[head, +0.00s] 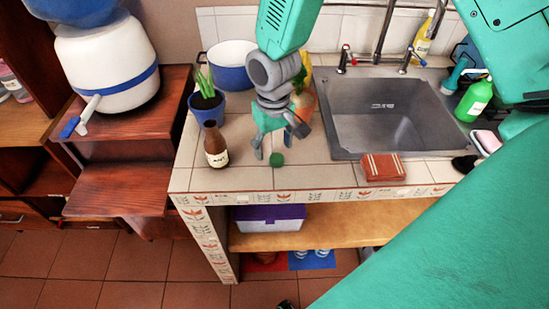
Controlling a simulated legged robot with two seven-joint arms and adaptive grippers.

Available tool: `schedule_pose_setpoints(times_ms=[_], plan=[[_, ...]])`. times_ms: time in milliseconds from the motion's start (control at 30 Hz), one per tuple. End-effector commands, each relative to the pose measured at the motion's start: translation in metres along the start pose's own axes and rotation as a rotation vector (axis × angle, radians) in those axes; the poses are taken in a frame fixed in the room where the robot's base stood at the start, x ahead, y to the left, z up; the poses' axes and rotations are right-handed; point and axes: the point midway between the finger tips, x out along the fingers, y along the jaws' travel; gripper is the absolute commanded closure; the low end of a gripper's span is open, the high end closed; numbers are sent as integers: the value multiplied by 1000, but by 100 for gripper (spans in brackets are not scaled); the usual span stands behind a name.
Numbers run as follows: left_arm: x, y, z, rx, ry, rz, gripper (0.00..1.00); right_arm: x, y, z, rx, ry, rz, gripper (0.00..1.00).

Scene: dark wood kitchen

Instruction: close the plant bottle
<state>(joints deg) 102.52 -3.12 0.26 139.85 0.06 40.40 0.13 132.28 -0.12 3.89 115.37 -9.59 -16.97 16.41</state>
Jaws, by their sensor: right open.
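A brown bottle (215,147) with a white label stands upright on the tiled counter at the left. Its narrow dark neck points up, and I cannot tell whether its mouth is covered. A small green cap-like piece (277,159) lies on the counter to the right of the bottle. My right gripper (277,145) is open, pointing down above and just behind the green piece, with nothing visible between its fingers. I cannot tell whether a fingertip touches the piece. My left gripper is not in view.
A blue plant pot (207,106) stands behind the bottle, and a blue-white pot (230,68) farther back. An orange vase (306,101) is partly hidden behind my gripper. The front counter is mostly clear.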

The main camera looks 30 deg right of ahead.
Motion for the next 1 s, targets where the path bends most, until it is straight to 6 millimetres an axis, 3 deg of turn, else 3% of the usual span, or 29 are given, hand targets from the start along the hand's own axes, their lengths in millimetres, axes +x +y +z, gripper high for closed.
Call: schedule_pose_setpoints(times_ms=[300, 700, 800, 1000], plan=[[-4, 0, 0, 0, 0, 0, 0, 44, 5, 2, -1, -4, 0, 45], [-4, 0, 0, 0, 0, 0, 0, 46, 4, 1, 0, -1, 1, 45], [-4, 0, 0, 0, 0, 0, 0, 46, 5, 1, 0, -1, 0, 77], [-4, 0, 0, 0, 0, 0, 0, 46, 5, 1, 0, -1, 0, 80]])
